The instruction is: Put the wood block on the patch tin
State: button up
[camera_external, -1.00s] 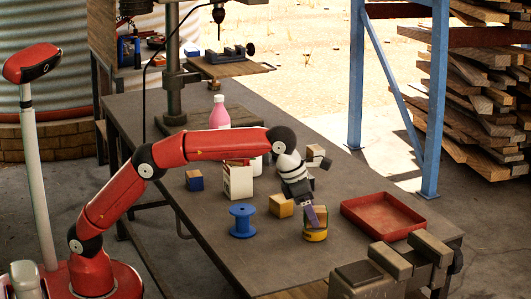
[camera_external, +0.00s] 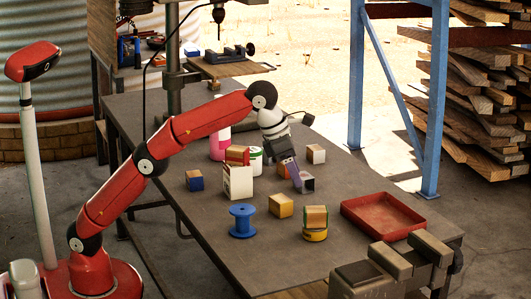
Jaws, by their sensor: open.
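A wood block (camera_external: 315,213) with a greenish front side rests on top of the small round yellow patch tin (camera_external: 314,235), near the front of the table. The block looks level. My gripper (camera_external: 300,186) is open, pointing down, behind and to the left of the tin, apart from the block. A small dark purple object (camera_external: 307,183) shows at its right; I cannot tell whether it is a finger or a separate block.
A yellowish block (camera_external: 281,206) and a blue spool (camera_external: 242,221) stand left of the tin. A red tray (camera_external: 383,216) lies to the right. A white carton (camera_external: 238,182), a pink bottle (camera_external: 219,146) and a pale-faced block (camera_external: 316,154) stand further back.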

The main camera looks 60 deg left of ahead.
jog(key=s+a+r+n, duration=0.2)
jog(key=a+r+n, duration=0.1)
jog(key=a+n, duration=0.9)
jog(key=s+a+f+n, duration=0.2)
jog(key=s+a+n, duration=0.25)
jog(key=a, duration=0.25)
jog(key=s+a+f+n, duration=0.1)
jog(key=s+a+n, duration=0.2)
jog(key=a+n, duration=0.3)
jog(key=s+a+f+n, duration=0.6)
jog(key=s+f+n, duration=0.3)
jog(key=s+a+f+n+t+y, duration=0.1)
jog(key=s+a+f+n, duration=0.4)
jog(key=s+f+n, duration=0.4)
jog(key=shift+s+a+t+y, duration=0.3)
jog(key=shift+s+a, duration=0.1)
jog(key=shift+s, duration=0.1)
